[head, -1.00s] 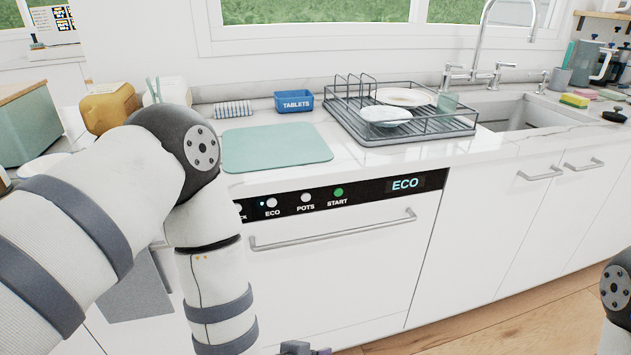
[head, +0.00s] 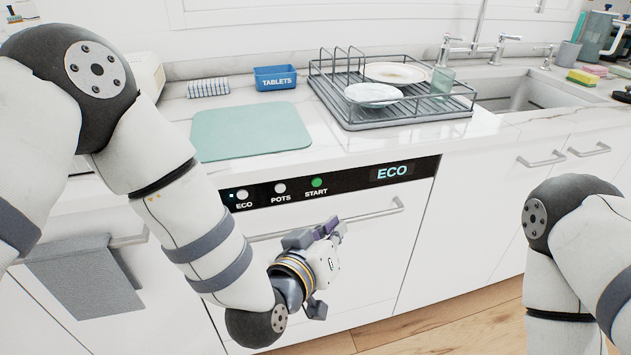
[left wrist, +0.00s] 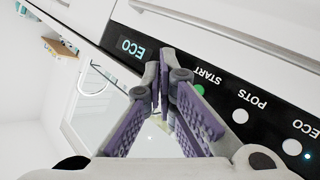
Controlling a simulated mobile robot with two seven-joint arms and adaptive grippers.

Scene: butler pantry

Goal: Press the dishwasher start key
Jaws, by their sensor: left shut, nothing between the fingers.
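The dishwasher (head: 330,285) has a black control strip along its top edge. The green start key (head: 317,182) sits above the word START, to the right of the white POTS and ECO keys. The display (head: 391,172) reads ECO. My left gripper (head: 335,228) is shut and empty, in front of the dishwasher door near its handle, below and slightly right of the start key in the head view. In the left wrist view the purple-padded fingers (left wrist: 163,88) partly cover the green key (left wrist: 199,90). I cannot tell any contact. My right gripper is out of view.
The dishwasher handle (head: 372,214) runs across the door just below the strip. A grey towel (head: 85,278) hangs at the left. On the counter are a green mat (head: 250,131), a blue TABLETS box (head: 275,78) and a dish rack (head: 445,123).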

